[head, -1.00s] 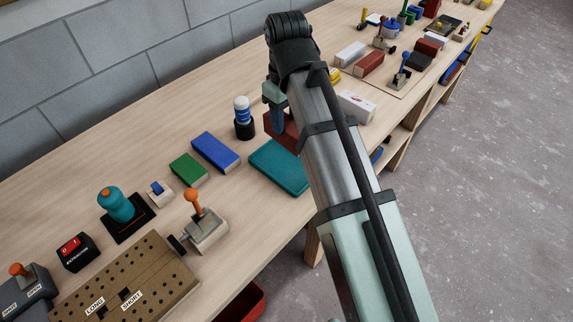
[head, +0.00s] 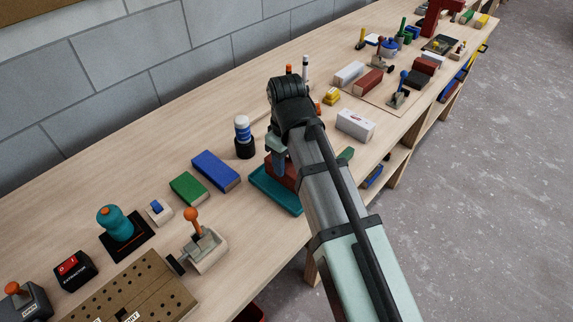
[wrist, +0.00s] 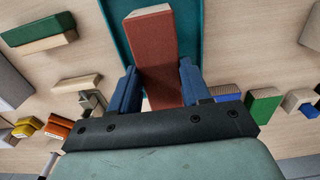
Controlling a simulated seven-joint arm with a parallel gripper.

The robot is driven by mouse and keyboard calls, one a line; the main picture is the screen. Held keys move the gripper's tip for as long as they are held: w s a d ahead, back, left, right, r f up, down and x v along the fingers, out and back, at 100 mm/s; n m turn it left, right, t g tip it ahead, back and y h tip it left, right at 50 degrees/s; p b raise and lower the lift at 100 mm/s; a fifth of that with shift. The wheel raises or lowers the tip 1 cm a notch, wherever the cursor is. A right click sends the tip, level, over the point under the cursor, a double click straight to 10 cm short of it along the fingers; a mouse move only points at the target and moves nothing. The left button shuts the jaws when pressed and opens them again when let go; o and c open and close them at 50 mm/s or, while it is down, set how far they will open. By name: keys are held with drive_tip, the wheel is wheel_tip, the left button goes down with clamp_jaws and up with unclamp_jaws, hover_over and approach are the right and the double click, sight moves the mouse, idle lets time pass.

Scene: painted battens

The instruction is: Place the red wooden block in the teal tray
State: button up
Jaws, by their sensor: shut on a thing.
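The red wooden block (head: 284,170) is between the fingers of my gripper (head: 277,155), which is shut on it. In the wrist view the block (wrist: 151,50) shows its red face and a pale wood end between the two blue fingers (wrist: 160,88). The teal tray (head: 264,191) is below it near the bench's front edge, partly hidden by the block and my arm. In the wrist view the tray (wrist: 119,30) shows on both sides of the block. I cannot tell whether the block touches the tray's floor.
A green block (head: 188,188) and a blue block (head: 216,170) lie left of the tray. A dark stand with a white-and-blue cylinder (head: 243,135) stands behind it. A white box (head: 355,125) is to the right. A lever device (head: 203,246) stands at the front left.

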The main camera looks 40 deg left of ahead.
sight(286, 165)
drive_tip(key=shift+f, duration=0.9)
drive_tip(key=shift+f, duration=0.1)
drive_tip(key=o, duration=1.2)
drive_tip(key=shift+c, duration=0.2)
wheel_tip(286, 165, up, 12)
